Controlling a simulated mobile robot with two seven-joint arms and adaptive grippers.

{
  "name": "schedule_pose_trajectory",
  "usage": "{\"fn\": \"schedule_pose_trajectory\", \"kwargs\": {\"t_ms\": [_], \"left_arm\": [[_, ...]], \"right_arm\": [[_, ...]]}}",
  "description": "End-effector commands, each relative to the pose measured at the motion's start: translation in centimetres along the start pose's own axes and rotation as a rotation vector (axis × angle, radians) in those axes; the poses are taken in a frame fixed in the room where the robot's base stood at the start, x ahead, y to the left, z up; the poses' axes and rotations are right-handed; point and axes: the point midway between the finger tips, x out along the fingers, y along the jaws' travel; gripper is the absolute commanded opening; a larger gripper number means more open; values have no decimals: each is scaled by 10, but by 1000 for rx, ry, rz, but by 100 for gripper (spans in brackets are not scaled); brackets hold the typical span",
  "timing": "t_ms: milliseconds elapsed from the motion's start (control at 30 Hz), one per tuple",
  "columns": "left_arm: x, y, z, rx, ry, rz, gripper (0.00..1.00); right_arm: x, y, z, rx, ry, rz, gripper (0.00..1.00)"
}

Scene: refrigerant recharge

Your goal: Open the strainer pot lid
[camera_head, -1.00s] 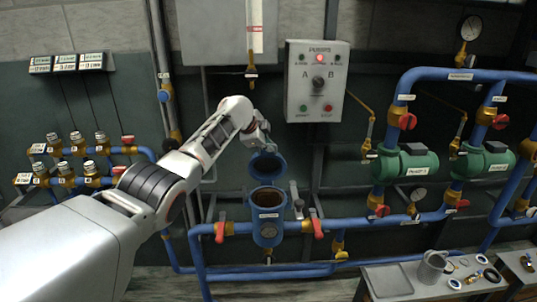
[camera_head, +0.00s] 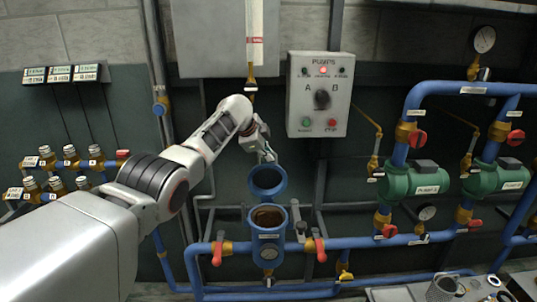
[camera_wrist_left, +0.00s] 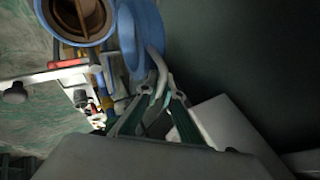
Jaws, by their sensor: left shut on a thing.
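The blue strainer pot (camera_head: 268,243) stands in the blue pipe run, with its mouth uncovered and a brown inside showing. Its blue lid (camera_head: 267,180) is swung up behind the mouth, tilted back. My left gripper (camera_head: 266,155) is at the lid's top edge. In the left wrist view, the left gripper (camera_wrist_left: 160,97) is shut on the lid's curved grey handle, beside the blue lid (camera_wrist_left: 140,35). The open pot (camera_wrist_left: 80,12) shows at the top left there, with a brown ribbed inside. My right gripper is not in view.
Red-handled valves (camera_head: 320,249) flank the pot on the pipe. The pump control box (camera_head: 320,95) hangs above right, and green pumps (camera_head: 412,179) stand at the right. A table (camera_head: 420,290) with loose parts is at the lower right.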

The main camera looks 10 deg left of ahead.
Motion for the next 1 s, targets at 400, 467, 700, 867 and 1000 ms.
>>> {"fn": "schedule_pose_trajectory", "kwargs": {"t_ms": [400,467,700,867,1000], "left_arm": [[0,2,-4,-12,9,17,0],[0,2,-4,-12,9,17,0],[0,2,-4,-12,9,18,0],[0,3,-4,-10,8,19,24],[1,3,-4,-10,8,19,24]], "right_arm": [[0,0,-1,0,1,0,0],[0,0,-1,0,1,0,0],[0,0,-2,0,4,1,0],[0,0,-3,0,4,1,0],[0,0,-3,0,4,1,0]]}}
